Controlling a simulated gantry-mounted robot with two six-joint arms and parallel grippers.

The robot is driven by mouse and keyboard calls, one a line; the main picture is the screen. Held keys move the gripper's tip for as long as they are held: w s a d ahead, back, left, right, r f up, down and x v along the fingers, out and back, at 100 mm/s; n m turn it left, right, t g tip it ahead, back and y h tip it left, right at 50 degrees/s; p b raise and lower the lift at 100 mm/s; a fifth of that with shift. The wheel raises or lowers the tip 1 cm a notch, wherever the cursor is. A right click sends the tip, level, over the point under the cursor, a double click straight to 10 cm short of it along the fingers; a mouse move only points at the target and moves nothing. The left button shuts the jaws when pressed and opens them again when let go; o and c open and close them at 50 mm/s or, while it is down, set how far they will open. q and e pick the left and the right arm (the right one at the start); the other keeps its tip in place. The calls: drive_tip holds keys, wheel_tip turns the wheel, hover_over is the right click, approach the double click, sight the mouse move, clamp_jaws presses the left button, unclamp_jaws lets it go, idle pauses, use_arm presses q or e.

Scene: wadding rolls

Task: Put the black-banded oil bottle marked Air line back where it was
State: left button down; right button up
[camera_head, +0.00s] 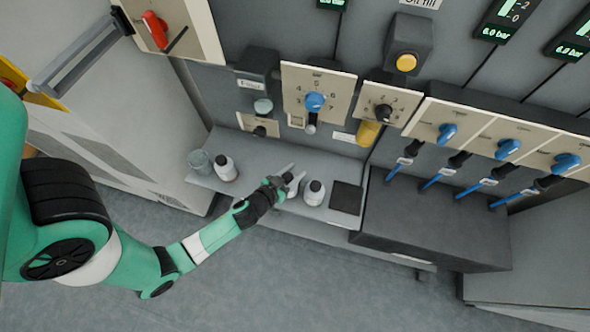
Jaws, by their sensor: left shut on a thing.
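My left gripper (292,178) reaches in over the grey shelf from the left. The bottle looks upright, at or just above the shelf. Another white bottle (226,170) with a dark cap stands upright further left on the shelf. Neither bottle's band nor the Air line mark can be read from here. My right gripper is out of view.
A grey-green round container (200,161) stands beside the left bottle. A dark square pad (346,198) lies right of the held bottle. The shelf (265,152) has free room between the bottles. Panels with knobs and a yellow cylinder (368,133) are behind; blue-handled levers (446,170) are at right.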

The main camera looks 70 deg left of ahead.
use_arm(q)
drive_tip(key=shift+w+a+f+b, duration=0.1)
drive_tip(key=shift+f+b, duration=0.05)
drive_tip(key=shift+b, duration=0.15)
drive_tip(key=shift+c, duration=2)
unclamp_jaws()
drive_tip(key=shift+r+p, duration=0.35)
drive_tip(key=shift+p, duration=0.05)
drive_tip(key=b+v, duration=0.2)
drive_tip(key=v, duration=1)
drive_tip(key=shift+b, duration=0.3)
